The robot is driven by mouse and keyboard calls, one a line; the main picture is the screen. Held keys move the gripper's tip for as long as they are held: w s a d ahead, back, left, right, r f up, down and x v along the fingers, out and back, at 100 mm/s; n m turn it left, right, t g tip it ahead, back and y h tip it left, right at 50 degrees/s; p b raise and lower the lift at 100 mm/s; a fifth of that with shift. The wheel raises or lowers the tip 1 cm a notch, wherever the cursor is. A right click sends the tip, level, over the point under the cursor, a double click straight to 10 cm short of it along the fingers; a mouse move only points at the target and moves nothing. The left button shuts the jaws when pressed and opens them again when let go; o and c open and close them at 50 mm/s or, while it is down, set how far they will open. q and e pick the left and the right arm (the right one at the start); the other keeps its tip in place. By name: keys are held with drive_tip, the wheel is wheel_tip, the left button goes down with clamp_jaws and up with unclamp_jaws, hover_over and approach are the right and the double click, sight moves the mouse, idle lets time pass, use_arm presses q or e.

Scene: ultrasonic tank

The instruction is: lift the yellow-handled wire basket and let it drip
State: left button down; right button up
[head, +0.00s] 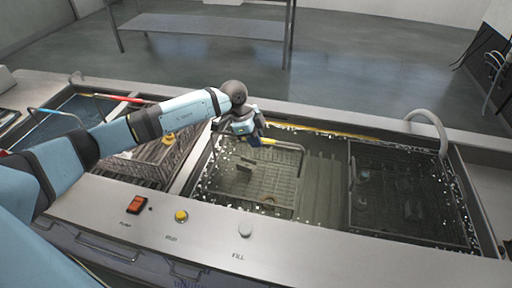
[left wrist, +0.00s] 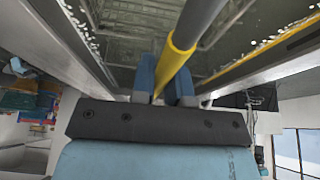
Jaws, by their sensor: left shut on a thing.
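The yellow-handled wire basket (head: 270,185) sits in the middle bay of the tank, in dark liquid with white specks around it. Its yellow grip (head: 268,141) shows just right of my left gripper (head: 256,139). In the left wrist view, the blue fingers of my left gripper (left wrist: 168,82) are shut on the yellow grip (left wrist: 173,62), and a grey bar runs on from it. The fingertips are partly hidden in the head view. Whether the basket is clear of the tank floor I cannot tell. My right gripper is in neither view.
Another wire basket (head: 408,195) stands in the right of the tank, below a curved grey pipe (head: 430,122). A further rack (head: 135,165) lies left under my arm, near red and blue handles. The front panel has a red switch (head: 137,204) and knobs.

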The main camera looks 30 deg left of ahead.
use_arm(q)
wheel_tip(320, 180, up, 18)
drive_tip(key=p, duration=0.1)
idle(0.5)
idle(0.8)
idle(5.1)
